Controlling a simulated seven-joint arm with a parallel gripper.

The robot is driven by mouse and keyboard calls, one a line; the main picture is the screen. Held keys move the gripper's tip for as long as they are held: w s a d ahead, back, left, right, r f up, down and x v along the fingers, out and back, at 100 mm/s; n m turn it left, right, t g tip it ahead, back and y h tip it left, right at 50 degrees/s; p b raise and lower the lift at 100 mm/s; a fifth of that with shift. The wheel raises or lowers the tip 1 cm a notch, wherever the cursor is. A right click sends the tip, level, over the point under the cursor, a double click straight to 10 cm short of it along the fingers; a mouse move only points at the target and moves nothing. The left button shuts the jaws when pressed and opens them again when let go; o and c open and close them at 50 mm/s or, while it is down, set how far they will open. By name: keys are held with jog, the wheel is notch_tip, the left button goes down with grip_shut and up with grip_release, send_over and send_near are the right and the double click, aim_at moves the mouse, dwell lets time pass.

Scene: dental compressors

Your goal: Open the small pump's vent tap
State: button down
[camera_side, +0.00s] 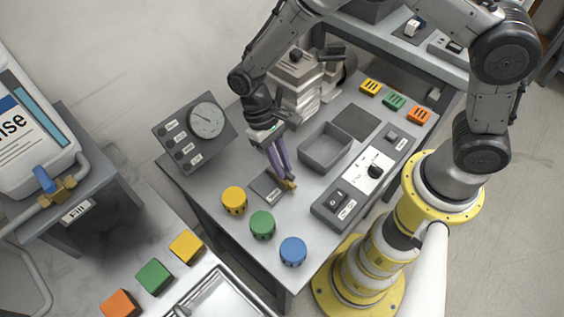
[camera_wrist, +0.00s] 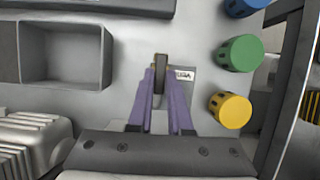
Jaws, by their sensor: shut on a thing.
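My gripper (camera_side: 285,182) has two purple fingers pointing down at the table. In the wrist view the gripper (camera_wrist: 161,92) is shut on a small dark upright bar (camera_wrist: 161,66), which looks like the vent tap's handle. In the side view a little brass-coloured part (camera_side: 291,185) shows at the fingertips, beside a dark plate (camera_side: 263,183) with a white label. The label (camera_wrist: 185,75) is partly hidden by a finger in the wrist view. The fingers hide most of the tap, so its turn angle cannot be told. A grey finned pump (camera_side: 296,97) stands behind the gripper.
Yellow (camera_side: 234,199), green (camera_side: 262,224) and blue (camera_side: 293,251) knobs stand near the front-left edge. An open grey bin (camera_side: 325,148) and a switch panel (camera_side: 352,190) lie to the right. A gauge panel (camera_side: 181,147) stands at the left.

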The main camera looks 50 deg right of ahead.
jog(key=c, duration=0.8)
grip_release()
jog(key=shift+c, duration=0.2)
jog(key=v, duration=1.4)
jog(key=shift+s, duration=0.1)
